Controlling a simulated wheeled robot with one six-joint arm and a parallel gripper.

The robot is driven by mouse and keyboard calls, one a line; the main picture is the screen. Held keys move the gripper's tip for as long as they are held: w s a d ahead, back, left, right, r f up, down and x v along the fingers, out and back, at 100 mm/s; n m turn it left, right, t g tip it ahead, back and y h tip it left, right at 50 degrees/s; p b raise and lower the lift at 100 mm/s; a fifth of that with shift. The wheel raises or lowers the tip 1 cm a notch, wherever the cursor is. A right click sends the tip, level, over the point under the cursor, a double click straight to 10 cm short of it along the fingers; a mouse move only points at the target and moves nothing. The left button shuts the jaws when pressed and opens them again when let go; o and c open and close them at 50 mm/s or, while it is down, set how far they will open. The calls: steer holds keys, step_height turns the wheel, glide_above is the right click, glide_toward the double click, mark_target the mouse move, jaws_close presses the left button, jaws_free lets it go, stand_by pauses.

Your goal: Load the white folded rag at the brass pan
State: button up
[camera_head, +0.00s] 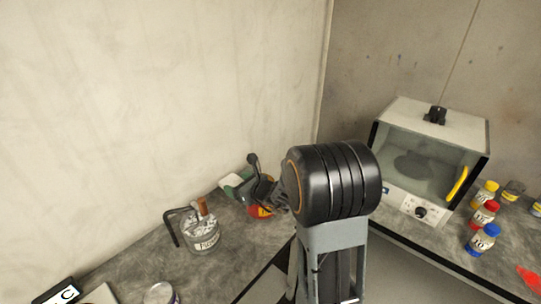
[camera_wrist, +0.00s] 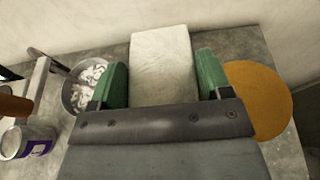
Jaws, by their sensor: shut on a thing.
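My gripper (camera_wrist: 162,85) has two green fingers and is shut on the white folded rag (camera_wrist: 162,55), which lies between them and extends beyond their tips. In the head view, the rag (camera_head: 230,181) and a green finger show by the wall, left of my gripper (camera_head: 240,184). The brass pan (camera_wrist: 260,98) is a flat orange-brown disc just right of the right finger, partly covered by it. In the head view, the pan (camera_head: 259,211) shows only in part below my gripper. I cannot tell the rag's height above the bench.
An oven-like box (camera_head: 428,145) and several capped bottles (camera_head: 483,216) are at right. The wall closes the bench's back.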

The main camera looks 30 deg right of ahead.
steer(key=d+r+n+y, duration=0.1)
steer(key=d, duration=0.2)
steer(key=w+d+r+n+g+y+p, duration=0.1)
steer(key=d+r, duration=0.1)
steer(key=d, duration=0.1)
steer(key=d+r+y, duration=0.1)
steer(key=d, duration=0.3)
steer(key=shift+w+r+n+g+p, duration=0.2)
steer(key=shift+r+n+g+p, duration=0.1)
steer(key=shift+n+g, duration=0.1)
steer(key=shift+d+f, duration=0.15)
steer(key=shift+s+f+b, duration=0.1)
steer(key=shift+f+b, duration=2.1)
steer(key=shift+f, duration=0.65)
steer(key=shift+f+b, duration=0.9)
steer(key=shift+f, duration=0.2)
steer(key=shift+r, duration=0.15)
steer(key=shift+r+p, duration=2.65)
steer(key=shift+r, duration=0.75)
